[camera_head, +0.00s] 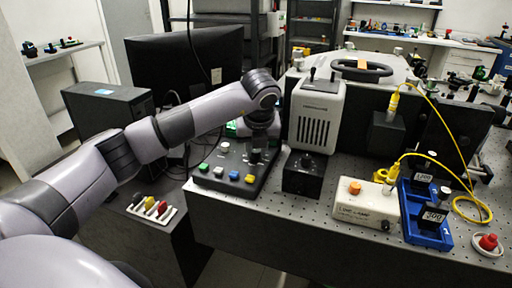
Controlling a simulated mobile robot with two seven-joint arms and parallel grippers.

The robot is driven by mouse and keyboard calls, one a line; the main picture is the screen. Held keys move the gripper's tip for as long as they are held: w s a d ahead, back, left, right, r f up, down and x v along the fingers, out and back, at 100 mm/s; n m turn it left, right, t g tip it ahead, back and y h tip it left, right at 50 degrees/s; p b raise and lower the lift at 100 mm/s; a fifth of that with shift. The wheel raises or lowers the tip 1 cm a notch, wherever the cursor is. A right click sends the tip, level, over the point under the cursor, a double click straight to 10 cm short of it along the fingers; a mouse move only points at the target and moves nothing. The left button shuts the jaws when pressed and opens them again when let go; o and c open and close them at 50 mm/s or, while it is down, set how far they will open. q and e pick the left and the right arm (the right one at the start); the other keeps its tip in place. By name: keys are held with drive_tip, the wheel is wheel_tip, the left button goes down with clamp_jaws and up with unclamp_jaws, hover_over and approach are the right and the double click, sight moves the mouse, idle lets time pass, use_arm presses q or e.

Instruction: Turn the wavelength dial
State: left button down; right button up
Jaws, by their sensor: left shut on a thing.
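A black sloped control panel (229,176) with several coloured buttons stands at the left end of the perforated bench. My left arm reaches in from the left. Its gripper (257,147) points down over the back right part of the panel. It is shut on what looks like the dark wavelength dial (255,157) there. Fingers and dial are both dark and small, so the exact contact and the dial's markings cannot be made out. My right gripper is out of view.
Right of the panel are a black box with a knob (304,177) and a grey vented housing (316,116). A cream lamp box (366,207), a blue tray (427,236) and a red button (488,242) stand farther right. A monitor (184,60) is behind my arm.

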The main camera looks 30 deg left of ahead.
sight(257, 166)
use_arm(q)
drive_tip(key=c, duration=0.9)
unclamp_jaws()
drive_tip(key=v, duration=0.7)
drive_tip(key=shift+b, duration=0.35)
drive_tip(key=shift+r, duration=0.1)
